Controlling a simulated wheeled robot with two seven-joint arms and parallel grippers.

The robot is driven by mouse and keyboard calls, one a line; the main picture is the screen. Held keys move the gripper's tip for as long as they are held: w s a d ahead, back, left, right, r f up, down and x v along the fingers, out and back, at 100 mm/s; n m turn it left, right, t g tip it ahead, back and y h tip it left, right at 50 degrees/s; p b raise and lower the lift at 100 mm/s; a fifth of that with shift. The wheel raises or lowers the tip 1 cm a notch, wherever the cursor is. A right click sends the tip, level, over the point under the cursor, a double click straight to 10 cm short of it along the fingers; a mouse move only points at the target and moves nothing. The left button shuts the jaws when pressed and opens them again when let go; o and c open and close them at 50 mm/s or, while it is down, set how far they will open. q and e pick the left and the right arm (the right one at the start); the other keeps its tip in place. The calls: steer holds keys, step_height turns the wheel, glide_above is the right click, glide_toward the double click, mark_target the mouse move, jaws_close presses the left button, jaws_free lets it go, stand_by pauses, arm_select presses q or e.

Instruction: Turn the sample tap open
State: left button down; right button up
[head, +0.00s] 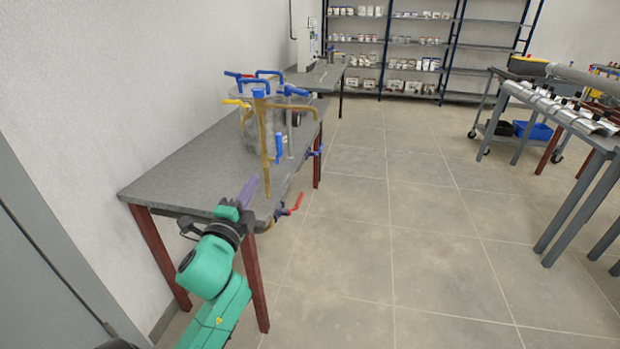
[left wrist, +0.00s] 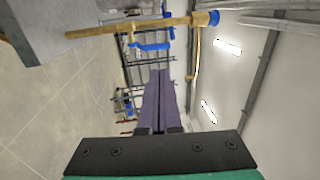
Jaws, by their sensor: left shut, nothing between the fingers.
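The plate exchanger (head: 250,130) stands on a grey table, with brass pipes and several coloured lever handles. A blue lever (head: 278,148) hangs at its front; a blue lever (left wrist: 152,46) also shows in the left wrist view. A red lever (head: 297,203) sits low at the table's front edge, and a yellow lever (head: 237,102) is at the left. I cannot tell which is the sample tap. My left gripper (head: 256,181) has its purple fingers together and empty, just left of the upright brass pipe (head: 264,150). The fingers also show in the left wrist view (left wrist: 162,74). My right gripper is out of view.
The grey table (head: 185,170) has bare surface to the left of the exchanger, against a white wall. Shelves (head: 390,45) stand at the back, and another workbench (head: 560,110) stands at the right.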

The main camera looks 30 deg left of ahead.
mark_target(277, 141)
arm_select(q)
steer(key=p+x, duration=0.1)
steer(key=x, duration=1.3)
steer(key=shift+w+p, duration=0.3)
steer(key=shift+p, duration=0.1)
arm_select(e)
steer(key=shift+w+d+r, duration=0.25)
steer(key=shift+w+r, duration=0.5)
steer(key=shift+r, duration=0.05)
arm_select(q)
steer(key=r+p, duration=0.1)
steer(key=p, duration=0.2)
steer(key=r+g+p, duration=0.1)
steer(key=p, duration=0.3)
steer(key=shift+w+a+h, duration=0.15)
steer(key=shift+w+h, duration=0.25)
steer(key=shift+f+p, duration=0.15)
steer(key=shift+p, duration=0.25)
steer(key=shift+f, duration=0.2)
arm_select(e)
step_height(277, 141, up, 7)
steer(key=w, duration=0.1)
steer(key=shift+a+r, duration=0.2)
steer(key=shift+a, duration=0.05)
